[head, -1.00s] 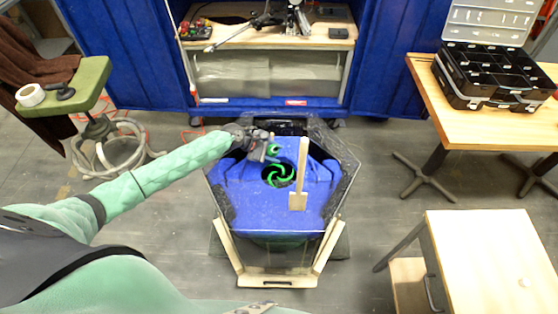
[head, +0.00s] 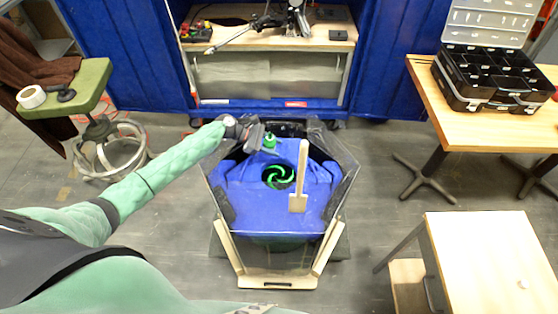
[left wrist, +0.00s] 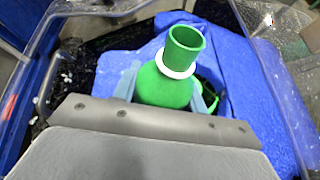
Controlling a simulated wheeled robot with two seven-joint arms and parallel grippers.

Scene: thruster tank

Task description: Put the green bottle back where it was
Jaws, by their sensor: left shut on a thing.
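The green bottle (left wrist: 165,84) shows in the left wrist view with its open neck toward the camera and a white ring below the neck. My left gripper (left wrist: 166,90) is shut on the bottle, with a finger on each side of its body. In the head view the bottle (head: 269,141) is a small green shape at the tip of my left gripper (head: 264,146), over the back part of the blue tank (head: 255,209). Whether its base touches the tank is hidden. My right gripper is not in view.
A green swirl-shaped thruster opening (head: 278,176) lies in the middle of the tank. A wooden paddle (head: 303,170) stands right of it. A clear rim (head: 346,180) surrounds the tank. A blue cabinet (head: 393,60) stands behind, and a wooden table (head: 490,125) is at right.

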